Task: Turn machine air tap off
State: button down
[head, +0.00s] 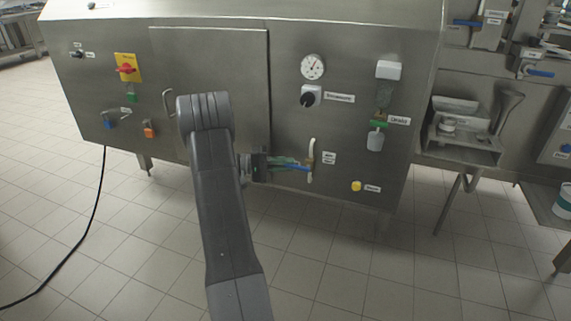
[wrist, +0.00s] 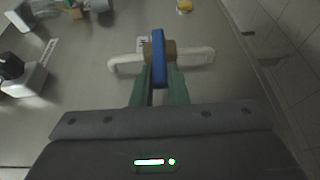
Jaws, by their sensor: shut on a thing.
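The air tap on the machine front has a blue lever handle (wrist: 158,58) on a brass body (wrist: 148,52), with a white pipe (wrist: 190,58) running through it. In the head view the blue handle (head: 296,168) points left from the upright pipe (head: 311,160), so it lies across the pipe. My gripper (head: 285,163) reaches it from the left. In the wrist view my gripper's green fingers (wrist: 159,88) are shut on the blue handle, one on each side. The brass body is partly hidden behind the handle.
The steel machine (head: 235,60) carries a gauge (head: 312,66), a black knob (head: 308,99), a red-and-yellow switch (head: 126,69) and a yellow button (head: 356,186). A filter unit (head: 376,140) hangs right of the tap. The tiled floor in front is clear except for a black cable (head: 92,225) at left.

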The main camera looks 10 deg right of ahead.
jog(key=shift+f+h, duration=0.2)
jog(key=shift+h, duration=0.1)
jog(key=c, duration=1.4)
grip_release()
jog(key=shift+c, duration=0.2)
jog(key=w+a+p, duration=0.2)
jog(key=a+p, duration=0.1)
jog(key=a, duration=1)
jog(key=shift+a, duration=0.3)
jog(key=shift+f, duration=0.1)
jog(key=d+b, duration=0.1)
jog(key=d, duration=0.3)
jog(key=s+d+b, duration=0.1)
jog(key=d, duration=0.4)
jog(key=s+d+b, duration=0.1)
jog(key=d, duration=0.3)
jog(key=shift+d, duration=0.3)
jog(key=shift+r, duration=0.2)
